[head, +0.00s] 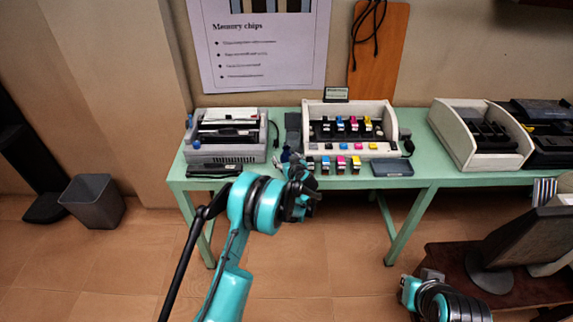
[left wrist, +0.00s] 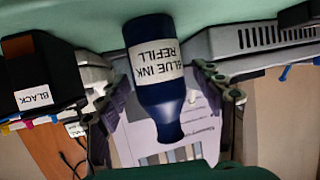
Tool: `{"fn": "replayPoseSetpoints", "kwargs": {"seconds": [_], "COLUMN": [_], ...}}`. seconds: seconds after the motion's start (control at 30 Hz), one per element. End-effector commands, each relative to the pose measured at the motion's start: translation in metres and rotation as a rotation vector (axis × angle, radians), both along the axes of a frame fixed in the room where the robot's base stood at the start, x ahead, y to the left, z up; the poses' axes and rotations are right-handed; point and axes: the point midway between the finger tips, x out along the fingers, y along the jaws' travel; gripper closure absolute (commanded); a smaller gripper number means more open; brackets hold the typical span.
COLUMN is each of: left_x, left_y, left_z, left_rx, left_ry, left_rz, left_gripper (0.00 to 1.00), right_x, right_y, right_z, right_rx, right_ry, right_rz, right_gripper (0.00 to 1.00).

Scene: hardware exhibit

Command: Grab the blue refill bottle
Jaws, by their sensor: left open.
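The blue refill bottle (left wrist: 160,85) is dark blue with a white label reading BLUE INK REFILL, upside down in the left wrist view. It stands between the two fingers of my left gripper (head: 294,166), which is open, with a gap visible on the right side. In the head view a small dark blue part of the bottle (head: 285,154) shows just beyond the gripper, mostly hidden by it. My right arm (head: 440,298) shows at the lower right of the head view; its fingers cannot be made out.
The green table (head: 260,174) holds a grey printer (head: 226,140) left of the bottle and a white printer with ink cartridges (head: 392,122) to the right. A black ink box (left wrist: 38,75) stands close by in the left wrist view. Small cartridges (head: 341,162) line the front edge.

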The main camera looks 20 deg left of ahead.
Motion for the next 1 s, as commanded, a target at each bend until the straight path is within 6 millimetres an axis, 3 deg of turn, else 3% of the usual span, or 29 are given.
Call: {"fn": "replayPoseSetpoints", "kwargs": {"seconds": [0.17,0.4,1.0], "left_x": [0.0004,0.0002,0.0001], "left_y": [0.0,-0.0001,-0.0002], "left_z": [0.0008,0.0009,0.01], "left_rx": [0.0,0.0,0.0], "left_ry": [0.0,0.0,0.0], "left_rz": [-0.001,-0.001,-0.001], "left_gripper": [0.33,0.9,0.9], "right_x": [0.0001,0.0001,0.0], "right_y": [0.0,0.0,0.0], "right_z": [0.0008,0.0008,0.0044], "right_rx": [0.0,0.0,0.0], "right_ry": [0.0,0.0,0.0], "right_rz": [0.0,0.0,0.0], "right_gripper": [1.0,1.0,1.0]}}
